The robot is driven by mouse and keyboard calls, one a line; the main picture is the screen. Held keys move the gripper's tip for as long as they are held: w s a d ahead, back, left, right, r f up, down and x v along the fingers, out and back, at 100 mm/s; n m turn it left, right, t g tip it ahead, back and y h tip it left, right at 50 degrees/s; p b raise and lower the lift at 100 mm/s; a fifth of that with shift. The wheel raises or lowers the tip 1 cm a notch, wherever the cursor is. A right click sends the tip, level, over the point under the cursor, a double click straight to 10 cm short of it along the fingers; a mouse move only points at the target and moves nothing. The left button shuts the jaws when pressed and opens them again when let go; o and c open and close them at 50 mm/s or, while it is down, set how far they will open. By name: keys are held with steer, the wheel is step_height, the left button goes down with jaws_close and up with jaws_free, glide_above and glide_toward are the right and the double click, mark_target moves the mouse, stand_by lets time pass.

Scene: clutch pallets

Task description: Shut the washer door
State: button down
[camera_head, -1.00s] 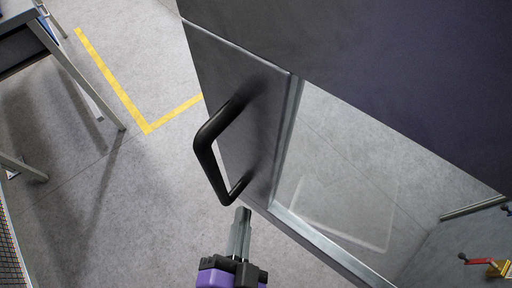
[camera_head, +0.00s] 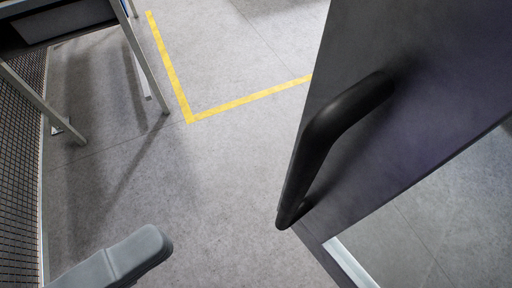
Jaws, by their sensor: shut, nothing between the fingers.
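The washer door (camera_head: 420,120) is a large dark panel that fills the right side of the view. It stands at a slant over the floor, swung open. A thick black bar handle (camera_head: 325,140) stands out from its face near its left edge. A pale metal frame strip (camera_head: 350,263) shows at its lower edge, with floor visible beyond it. The washer body cannot be made out. My gripper is not in view. A grey rounded part of my arm shows at the bottom left, apart from the door and handle.
A metal-legged table (camera_head: 70,25) stands at the upper left. A wire mesh panel (camera_head: 18,170) runs along the left edge. A yellow floor line (camera_head: 245,101) makes a corner at the top middle. The floor between mesh and door is clear.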

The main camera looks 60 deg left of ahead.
steer(key=p+x, duration=0.2)
steer(key=x, duration=1.1)
steer(key=shift+w+p, duration=0.4)
steer(key=shift+w, duration=0.05)
